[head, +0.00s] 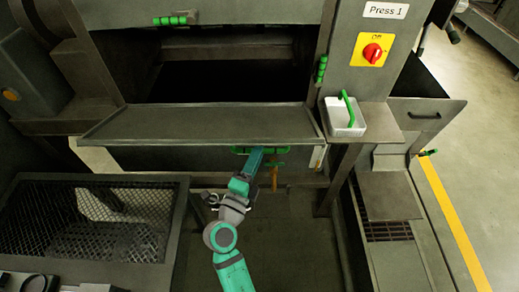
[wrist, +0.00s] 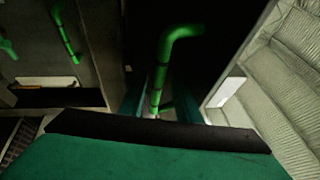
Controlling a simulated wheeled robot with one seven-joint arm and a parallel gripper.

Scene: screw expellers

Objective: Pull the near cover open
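The near cover (head: 200,122) is a grey metal panel on the front of the press. It lies tilted down to nearly flat, with a dark opening (head: 230,82) behind it. Its green bar handle (head: 240,150) is at the front edge. My gripper (head: 262,152) is at this handle, and its fingertips are partly hidden there. In the wrist view, the green bar (wrist: 160,72) runs between my two teal fingers (wrist: 158,108). Dark gaps show on both sides of the bar, so the fingers look apart and around it.
A white tray with a green handle (head: 335,119) stands on the right ledge, below a red knob (head: 372,53) marked Off and a "Press 1" label. A mesh-topped bin (head: 35,225) is at left. A grey step structure (head: 390,195) is at right. Dark floor lies below the cover.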

